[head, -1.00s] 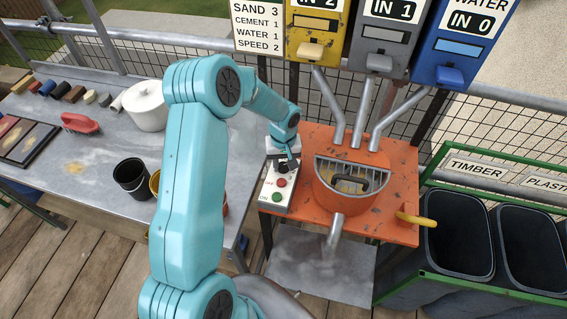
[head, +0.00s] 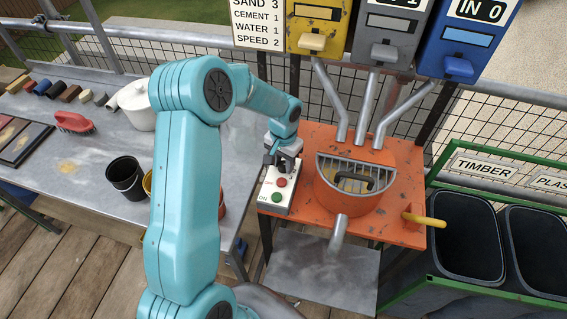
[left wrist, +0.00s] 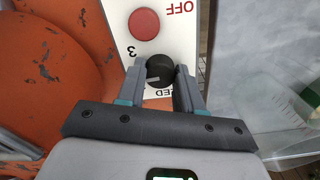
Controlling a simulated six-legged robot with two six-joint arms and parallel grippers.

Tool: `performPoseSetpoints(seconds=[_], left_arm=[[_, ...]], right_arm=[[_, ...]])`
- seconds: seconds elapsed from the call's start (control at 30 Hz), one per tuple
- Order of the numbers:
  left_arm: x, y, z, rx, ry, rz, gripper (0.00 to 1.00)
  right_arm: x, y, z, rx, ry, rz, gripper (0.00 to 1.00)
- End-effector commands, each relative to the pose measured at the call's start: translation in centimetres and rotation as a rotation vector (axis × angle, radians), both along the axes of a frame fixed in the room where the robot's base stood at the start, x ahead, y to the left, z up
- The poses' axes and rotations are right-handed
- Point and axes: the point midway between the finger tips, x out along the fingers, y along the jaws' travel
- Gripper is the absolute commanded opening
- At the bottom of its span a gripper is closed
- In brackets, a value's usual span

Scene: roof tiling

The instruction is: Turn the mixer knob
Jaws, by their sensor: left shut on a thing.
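The mixer knob (left wrist: 160,72) is a round black dial on a white control panel (head: 268,203), with a "3" printed near it and "SPEED" partly hidden. My left gripper (left wrist: 160,88) is shut on the knob, with one grey finger on each side of it. In the head view my left gripper (head: 283,163) is at the top of the panel and hides the knob. The red OFF button (left wrist: 144,24) and green ON button (head: 277,197) are on the same panel. The orange mixer (head: 347,190) stands just right of the panel. My right gripper is not in view.
Yellow, grey and blue dispensers (head: 455,40) hang above the mixer, with metal chutes running down. A yellow handle (head: 424,220) sticks out at right. Black bins (head: 468,240) stand beyond it. A bench with buckets (head: 126,180) is at left.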

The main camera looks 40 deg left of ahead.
Motion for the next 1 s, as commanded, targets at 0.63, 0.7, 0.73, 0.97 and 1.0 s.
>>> performPoseSetpoints(seconds=[0.63,0.7,0.73,0.97,1.0], left_arm=[[0.14,0.02,0.09,0.002,-0.005,-0.061,0.05],[0.15,0.03,0.09,0.002,-0.005,-0.060,0.49],[0.14,0.02,0.09,0.002,-0.005,-0.060,0.58],[0.07,0.01,0.05,0.000,-0.002,-0.060,0.61],[0.06,0.01,0.05,0.000,-0.002,-0.060,0.61]], right_arm=[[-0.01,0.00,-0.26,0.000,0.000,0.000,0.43],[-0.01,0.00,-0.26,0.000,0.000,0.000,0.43],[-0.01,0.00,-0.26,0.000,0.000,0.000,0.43],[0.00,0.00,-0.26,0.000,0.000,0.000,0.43],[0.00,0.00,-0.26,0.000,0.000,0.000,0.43]])
